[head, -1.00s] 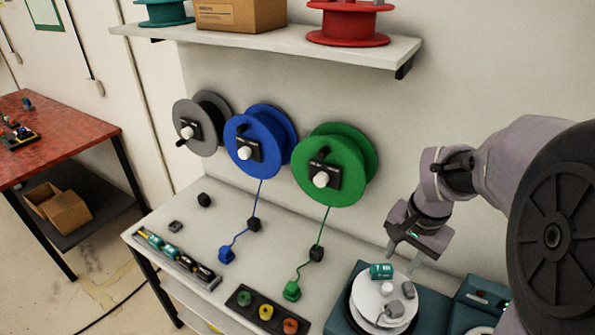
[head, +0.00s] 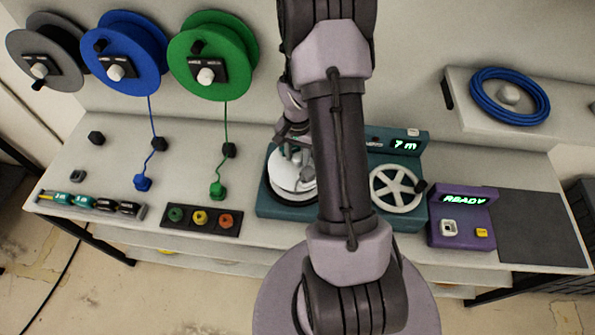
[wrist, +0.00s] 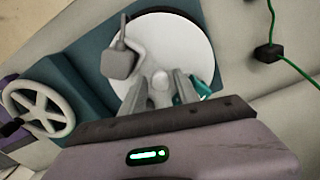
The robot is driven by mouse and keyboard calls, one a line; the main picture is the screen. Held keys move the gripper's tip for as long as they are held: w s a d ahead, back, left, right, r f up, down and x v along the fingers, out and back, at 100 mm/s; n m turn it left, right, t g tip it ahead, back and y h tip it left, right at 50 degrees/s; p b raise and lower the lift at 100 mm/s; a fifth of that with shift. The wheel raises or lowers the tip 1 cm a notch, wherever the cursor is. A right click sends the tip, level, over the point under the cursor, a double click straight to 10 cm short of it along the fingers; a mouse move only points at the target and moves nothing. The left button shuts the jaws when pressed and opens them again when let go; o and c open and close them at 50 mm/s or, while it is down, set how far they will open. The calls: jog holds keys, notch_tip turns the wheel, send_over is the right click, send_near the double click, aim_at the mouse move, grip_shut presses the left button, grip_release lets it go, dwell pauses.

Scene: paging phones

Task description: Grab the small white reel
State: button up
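The small white reel (head: 300,185) sits on a black turntable of the teal machine (head: 268,210), partly hidden by my arm in the head view. In the wrist view the white reel (wrist: 190,45) is a flat white disc. A pale knob-like hub (wrist: 160,82) stands up at its middle, and a grey clamp-like piece (wrist: 120,62) lies at its left. My gripper (wrist: 160,92) is over the reel, its fingers apart on either side of the hub; I cannot tell whether they touch it. In the head view my gripper (head: 295,150) is largely hidden.
The teal machine has a white spoked handwheel (head: 397,188) and a display reading 7 m (head: 404,145). A purple box (head: 462,218) reads READY, with a dark mat (head: 540,225) to its right. Green (head: 213,55) and blue (head: 125,55) spools hang on the wall at left.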

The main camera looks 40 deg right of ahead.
jog(key=shift+f, duration=0.7)
jog(key=shift+r, duration=0.1)
grip_shut()
dwell(0.7)
